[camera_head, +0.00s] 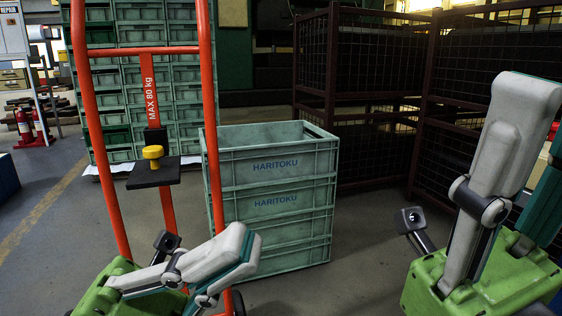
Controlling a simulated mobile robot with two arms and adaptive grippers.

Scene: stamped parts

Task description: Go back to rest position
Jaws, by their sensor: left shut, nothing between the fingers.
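My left gripper (243,250) is at the lower left of the head view, with a green body and pale grey fingers. Its fingers are together, with nothing seen between them. It is in front of the orange hand truck and the lower left part of the crate stack. My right gripper (530,110) stands large at the right edge, pointing up. Its green body is low and its pale finger is high. Part of it is cut off by the frame, so I cannot tell whether it is open or shut.
A stack of green HARITOKU crates (268,166) stands on the floor in the middle. An orange hand truck (88,110) stands to its left, bearing a yellow knob (152,153). Dark mesh cages (370,140) stand behind right. Some floor (350,250) is clear between the grippers.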

